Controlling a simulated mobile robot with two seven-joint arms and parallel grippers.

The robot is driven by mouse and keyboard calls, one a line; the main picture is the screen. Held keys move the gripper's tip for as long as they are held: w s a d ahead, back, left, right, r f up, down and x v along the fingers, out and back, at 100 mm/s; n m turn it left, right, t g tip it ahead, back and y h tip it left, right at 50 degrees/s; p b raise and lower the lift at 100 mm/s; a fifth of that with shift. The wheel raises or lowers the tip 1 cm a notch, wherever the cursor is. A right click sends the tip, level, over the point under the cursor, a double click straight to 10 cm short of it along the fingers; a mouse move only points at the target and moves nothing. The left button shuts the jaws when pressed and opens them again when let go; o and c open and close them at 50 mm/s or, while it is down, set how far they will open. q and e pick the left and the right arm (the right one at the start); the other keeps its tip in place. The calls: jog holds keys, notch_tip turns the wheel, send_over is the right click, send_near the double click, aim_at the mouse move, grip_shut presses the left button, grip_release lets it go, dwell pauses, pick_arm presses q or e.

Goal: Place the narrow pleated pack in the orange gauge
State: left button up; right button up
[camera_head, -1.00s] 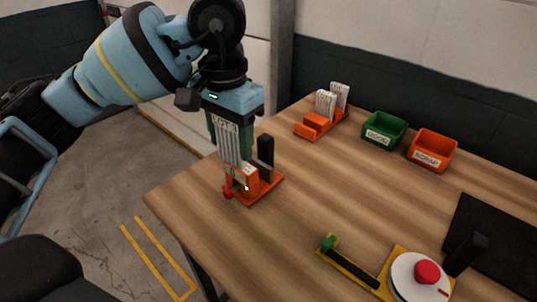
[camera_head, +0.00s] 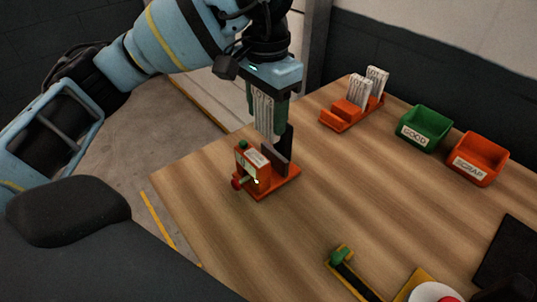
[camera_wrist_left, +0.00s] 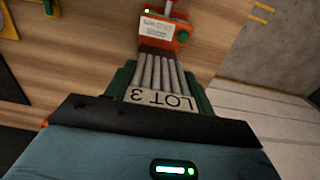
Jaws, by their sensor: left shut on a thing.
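My left gripper (camera_head: 267,108) is shut on a pale grey pleated pack (camera_head: 264,116) with a LOT 3 label. The pack hangs upright between the green fingers; it also shows in the left wrist view (camera_wrist_left: 163,75). The orange gauge (camera_head: 252,165) stands near the table's left edge, with an orange block, a dark upright plate (camera_head: 284,150), a red knob and a flat base. The pack's lower end is at the gap between block and plate in the head view; I cannot tell whether it has entered. The gauge also shows in the left wrist view (camera_wrist_left: 163,32). My right gripper is out of view.
An orange rack (camera_head: 345,114) with pale pleated packs stands at the back. A green GOOD bin (camera_head: 425,128) and an orange SCRAP bin (camera_head: 478,157) stand to its right. A yellow fixture (camera_head: 352,274) lies at the front. The middle of the table (camera_head: 350,190) is clear.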

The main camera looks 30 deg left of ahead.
aim_at(266, 153)
pick_arm(q)
jog(key=shift+f, duration=5.15)
jog(key=shift+f, duration=0.2)
jog(key=o, duration=1)
jog(key=shift+r, duration=0.1)
notch_tip(266, 153, up, 12)
jog(key=shift+r, duration=0.1)
